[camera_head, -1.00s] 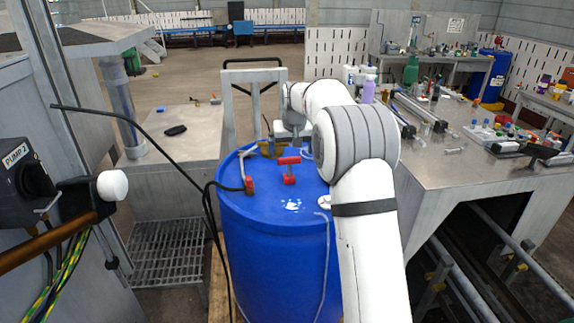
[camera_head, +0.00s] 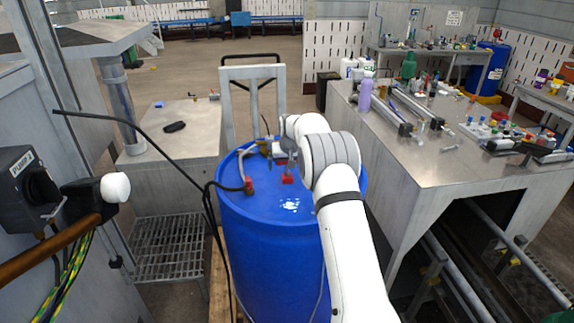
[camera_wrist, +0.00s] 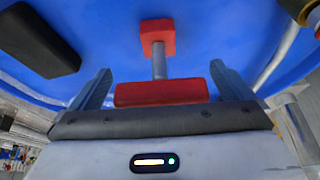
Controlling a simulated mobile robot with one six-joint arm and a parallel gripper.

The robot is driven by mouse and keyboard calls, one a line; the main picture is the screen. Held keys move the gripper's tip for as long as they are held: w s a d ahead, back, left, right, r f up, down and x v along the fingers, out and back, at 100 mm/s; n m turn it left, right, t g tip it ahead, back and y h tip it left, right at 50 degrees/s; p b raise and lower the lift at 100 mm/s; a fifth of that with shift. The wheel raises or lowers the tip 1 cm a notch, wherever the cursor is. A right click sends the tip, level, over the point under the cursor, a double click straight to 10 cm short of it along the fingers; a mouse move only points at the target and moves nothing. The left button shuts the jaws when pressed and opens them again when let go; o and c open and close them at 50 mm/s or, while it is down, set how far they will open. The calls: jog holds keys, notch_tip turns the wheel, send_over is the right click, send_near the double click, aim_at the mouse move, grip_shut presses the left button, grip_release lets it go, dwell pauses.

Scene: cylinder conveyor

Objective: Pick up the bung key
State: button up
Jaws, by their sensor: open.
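The bung key has a red crossbar, a grey shaft and a red block at its other end. It is on top of the blue drum (camera_head: 262,250). In the head view only its red lower part (camera_head: 287,179) shows clearly, with my gripper (camera_head: 281,158) over the rest. In the wrist view the red crossbar (camera_wrist: 160,93) lies across the space between the two fingers of my open gripper (camera_wrist: 160,74), close to the palm. The shaft and red block (camera_wrist: 157,38) extend away beyond it. Contact with the fingers cannot be told.
A black hose with a red fitting (camera_head: 248,186) meets the drum's left side. The wrist view shows a dark block (camera_wrist: 38,40) and a brass-coloured fitting (camera_wrist: 304,10) near the key. A cluttered metal table (camera_head: 425,165) stands right, a mostly bare one (camera_head: 180,150) left.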

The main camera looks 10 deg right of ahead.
jog(key=shift+c, duration=0.3)
jog(key=c, duration=1.2)
jog(key=shift+c, duration=0.2)
